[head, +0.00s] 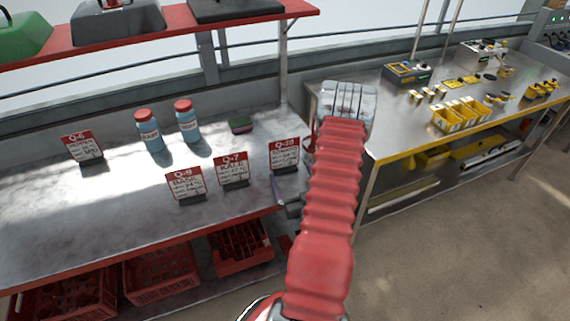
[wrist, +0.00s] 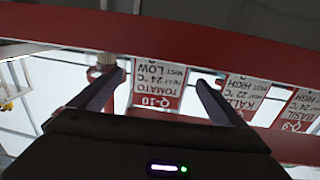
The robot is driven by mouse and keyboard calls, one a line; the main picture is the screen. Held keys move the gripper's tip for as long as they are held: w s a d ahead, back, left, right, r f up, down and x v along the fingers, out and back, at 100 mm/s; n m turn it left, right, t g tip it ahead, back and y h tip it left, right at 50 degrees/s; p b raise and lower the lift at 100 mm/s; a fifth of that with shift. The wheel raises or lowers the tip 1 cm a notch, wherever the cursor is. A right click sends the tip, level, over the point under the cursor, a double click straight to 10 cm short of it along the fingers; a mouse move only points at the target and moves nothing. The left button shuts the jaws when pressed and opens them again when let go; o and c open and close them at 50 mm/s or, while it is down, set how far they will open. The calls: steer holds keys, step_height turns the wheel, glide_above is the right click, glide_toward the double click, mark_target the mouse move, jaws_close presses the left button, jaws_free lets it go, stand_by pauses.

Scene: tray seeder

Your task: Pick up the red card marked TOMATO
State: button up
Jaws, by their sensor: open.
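The TOMATO card, Q-10 (head: 284,155), is white with a red header and stands upright near the right end of the metal bench. In the wrist view the TOMATO card (wrist: 160,80) appears upside down, with its text readable. My gripper (wrist: 162,84) is open, one finger on each side of the card in that picture; I cannot tell how far ahead the card is. In the head view my gripper (head: 283,190) is low in front of the card at the bench's front edge, partly hidden by my arm.
The KALE card (head: 231,170) stands just left of TOMATO, then the BASIL card (head: 186,184). Another card (head: 83,148) stands farther left. A red shelf (head: 200,37) overhangs the bench; red crates (head: 160,275) sit below.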

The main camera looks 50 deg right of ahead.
mark_target(285, 160)
steer(key=shift+x, duration=1.7)
steer(key=shift+w, duration=0.1)
steer(key=shift+x, duration=2.55)
steer(key=shift+r, duration=0.2)
steer(key=shift+c, duration=0.6)
steer(key=c, duration=0.8)
